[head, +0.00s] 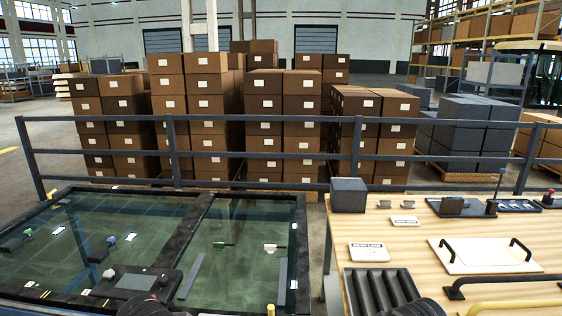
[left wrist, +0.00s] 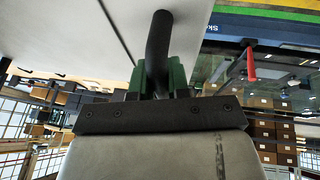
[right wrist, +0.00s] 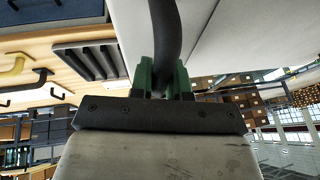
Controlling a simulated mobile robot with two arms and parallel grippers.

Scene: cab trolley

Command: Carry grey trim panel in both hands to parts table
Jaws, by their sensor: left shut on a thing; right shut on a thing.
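The grey trim panel (left wrist: 75,30) shows in the left wrist view as a pale flat surface with a dark curved handle (left wrist: 158,40). My left gripper (left wrist: 158,82) has its green fingers shut on that handle. The panel also shows in the right wrist view (right wrist: 225,30), where my right gripper (right wrist: 165,82) is shut on another dark handle (right wrist: 165,35). The panel and both gripper tips are out of sight in the head view. The parts table (head: 345,232) is the wooden-topped one at the right of the head view.
The table holds a grey box (head: 348,195), a slotted dark tray (head: 382,291), a white plate with black handles (head: 480,262) and small parts. A dark-framed glass-topped table (head: 150,225) stands at left. A railing (head: 270,155) runs behind both, before stacked cartons (head: 262,105).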

